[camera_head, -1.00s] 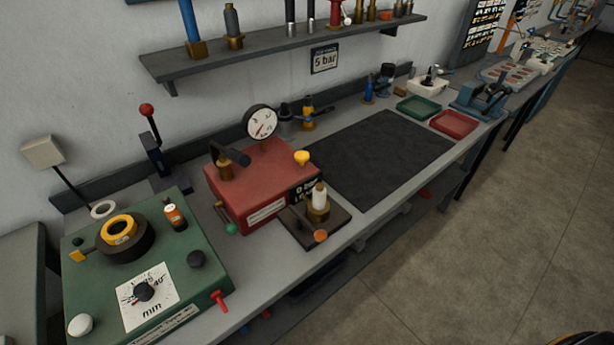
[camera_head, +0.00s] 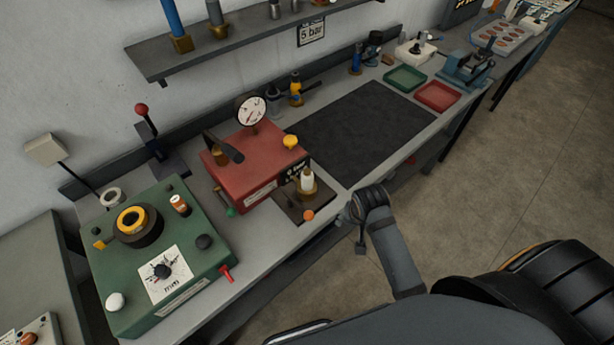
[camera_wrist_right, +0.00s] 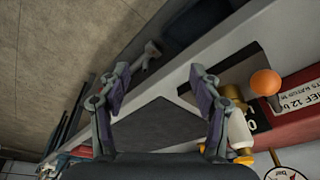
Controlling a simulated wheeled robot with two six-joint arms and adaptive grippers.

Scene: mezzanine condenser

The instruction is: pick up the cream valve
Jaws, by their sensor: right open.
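The cream valve (camera_head: 307,181) stands upright in a brass fitting on a small dark plate (camera_head: 290,207), in front of the red gauge box (camera_head: 245,170). In the right wrist view the cream valve (camera_wrist_right: 239,130) shows just right of the right-hand finger, partly hidden by it and outside the jaws. My right gripper (camera_wrist_right: 162,88) is open and empty. In the head view my right arm reaches in from the bottom right, and its wrist end is just right of the plate, by the bench's front edge. My left gripper is not in view.
An orange knob (camera_head: 308,215) sits at the plate's front. A pressure gauge (camera_head: 251,110) rises behind the box. A green timer unit (camera_head: 205,262) stands at left. The black mat (camera_head: 360,130) is clear; green (camera_head: 405,78) and red (camera_head: 437,96) trays lie beyond.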

